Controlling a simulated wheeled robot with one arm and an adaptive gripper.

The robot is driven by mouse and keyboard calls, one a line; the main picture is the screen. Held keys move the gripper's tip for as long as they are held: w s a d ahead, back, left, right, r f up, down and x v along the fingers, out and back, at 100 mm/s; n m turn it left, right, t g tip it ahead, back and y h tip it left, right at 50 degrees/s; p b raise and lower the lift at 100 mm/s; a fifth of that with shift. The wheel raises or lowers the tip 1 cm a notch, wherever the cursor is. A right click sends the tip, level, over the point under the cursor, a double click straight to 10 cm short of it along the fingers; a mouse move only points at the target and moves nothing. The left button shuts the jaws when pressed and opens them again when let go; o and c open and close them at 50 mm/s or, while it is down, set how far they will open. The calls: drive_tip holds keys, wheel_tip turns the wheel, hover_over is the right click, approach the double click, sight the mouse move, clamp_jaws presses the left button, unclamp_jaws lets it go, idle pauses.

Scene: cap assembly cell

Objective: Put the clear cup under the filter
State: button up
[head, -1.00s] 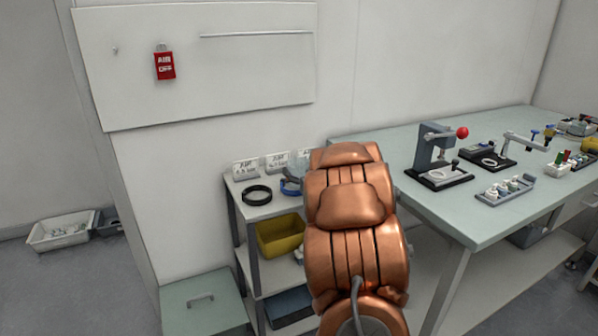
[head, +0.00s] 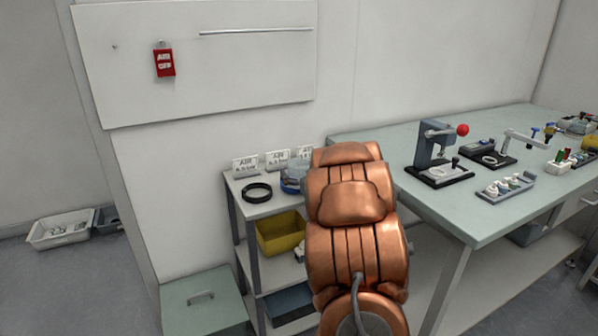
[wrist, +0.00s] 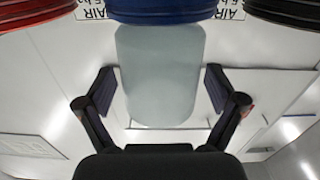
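The clear cup (wrist: 160,75) is a pale, translucent cylinder in the middle of the wrist view. Its upper end in that picture meets a blue ring (wrist: 163,10); whether it sits in or behind the ring I cannot tell. My gripper (wrist: 160,92) has its two dark fingers apart, one on each side of the cup, with a narrow gap visible at the sides. In the head view my copper arm hides the gripper. The blue ring and something pale show beside my arm on the shelf (head: 246,209). I cannot make out the filter.
A black ring (head: 257,192) lies left of the blue one, before upright AIR signs (head: 245,166). A red ring (wrist: 35,12) shows in the wrist view. A yellow bin (head: 280,236) sits on the lower shelf. A workbench (head: 455,215) with a small press (head: 435,155) stands right.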

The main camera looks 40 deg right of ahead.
drive_tip(key=shift+r, duration=0.1)
drive_tip(key=shift+r, duration=0.25)
drive_tip(key=v, duration=1.2)
drive_tip(key=shift+r, duration=0.25)
drive_tip(key=shift+w, duration=0.1)
